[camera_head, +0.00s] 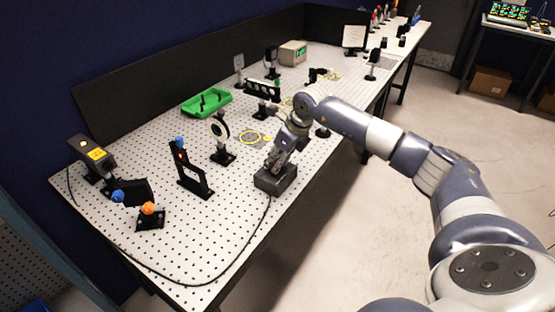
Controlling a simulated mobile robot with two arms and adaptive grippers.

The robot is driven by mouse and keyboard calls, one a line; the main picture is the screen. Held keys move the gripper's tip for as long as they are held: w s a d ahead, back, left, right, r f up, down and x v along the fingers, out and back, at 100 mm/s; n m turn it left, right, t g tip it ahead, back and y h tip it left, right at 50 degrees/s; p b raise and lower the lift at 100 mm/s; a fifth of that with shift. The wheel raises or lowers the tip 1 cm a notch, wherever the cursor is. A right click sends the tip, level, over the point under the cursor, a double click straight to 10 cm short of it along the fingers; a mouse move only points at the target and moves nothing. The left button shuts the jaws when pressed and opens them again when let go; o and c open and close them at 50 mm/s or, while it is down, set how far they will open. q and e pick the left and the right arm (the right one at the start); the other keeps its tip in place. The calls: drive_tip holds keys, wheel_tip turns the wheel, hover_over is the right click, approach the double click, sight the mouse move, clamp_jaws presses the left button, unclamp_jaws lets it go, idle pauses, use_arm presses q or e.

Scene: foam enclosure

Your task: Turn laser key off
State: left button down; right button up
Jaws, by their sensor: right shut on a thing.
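A dark grey box (277,181), from which a black cable runs, sits near the front edge of the perforated table (215,265). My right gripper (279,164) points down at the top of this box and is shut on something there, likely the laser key. The key itself is hidden by the gripper, so its angle cannot be told. A dark block with a yellow label (95,153), which looks like the laser, stands at the table's left end. My left gripper is not in view.
Optics on posts stand close by: a black upright frame (191,170) and a round mount (219,133). A green tray (206,103) lies farther back. Orange (149,208) and blue (118,196) knobs are at the left. The black cable (205,284) loops along the front; the front-left surface is mostly clear.

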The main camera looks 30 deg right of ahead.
drive_tip(key=shift+o, duration=0.2)
drive_tip(key=shift+w+d+f+n+y+b, duration=0.1)
drive_tip(key=shift+n+y+b, duration=0.4)
drive_tip(key=shift+n+b, duration=0.75)
drive_tip(key=n+b, duration=0.1)
drive_tip(key=n, duration=0.1)
drive_tip(key=n+g+y+b, duration=0.1)
drive_tip(key=n, duration=0.1)
drive_tip(key=shift+w+n+g, duration=0.15)
drive_tip(key=shift+n+g, duration=0.15)
drive_tip(key=shift+n, duration=0.05)
drive_tip(key=n+g+b, duration=0.1)
drive_tip(key=n, duration=0.1)
drive_tip(key=n+g, duration=0.1)
drive_tip(key=n, duration=0.2)
drive_tip(key=shift+w+n+y+b, duration=0.1)
drive_tip(key=shift+n+y+b, duration=0.2)
drive_tip(key=shift+y+b, duration=0.1)
drive_tip(key=n+g, duration=0.1)
drive_tip(key=n, duration=0.1)
drive_tip(key=n+g+b, duration=0.1)
drive_tip(key=n, duration=0.2)
drive_tip(key=shift+w+r, duration=0.1)
drive_tip(key=shift+r, duration=0.1)
drive_tip(key=shift+d+h, duration=0.1)
drive_tip(key=shift+h, duration=0.2)
drive_tip(key=o, duration=1)
drive_tip(key=shift+o, duration=0.2)
